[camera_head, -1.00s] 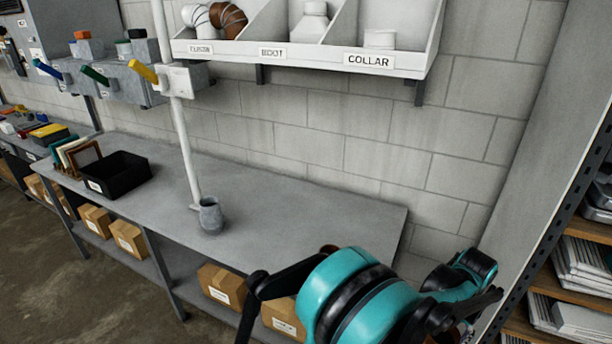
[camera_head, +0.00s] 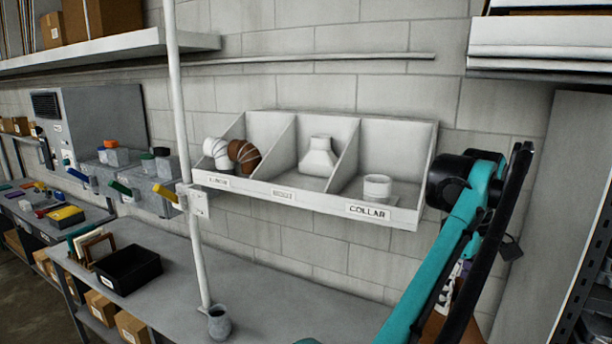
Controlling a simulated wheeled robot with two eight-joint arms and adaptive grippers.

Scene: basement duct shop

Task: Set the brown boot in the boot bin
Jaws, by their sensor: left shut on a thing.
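The boot bin (camera_head: 285,184) is the middle compartment of a white wall rack, with a pale boot (camera_head: 319,158) standing in it. My left arm rises at the right of the rack. My left gripper (camera_head: 456,290) is mostly hidden behind my own teal and black links, low at the right, below the rack. It is shut on a brown thing (camera_head: 440,326), which I take for the brown boot. Only a small patch of it shows between the links. It is apart from the bin. My right gripper is not in view.
The left compartment holds a white elbow (camera_head: 216,152) and a brown elbow (camera_head: 244,154); the collar compartment holds a white collar (camera_head: 377,187). A white pole (camera_head: 186,150) stands left of the rack. A grey cup (camera_head: 219,322) and black tray (camera_head: 128,270) are on the bench.

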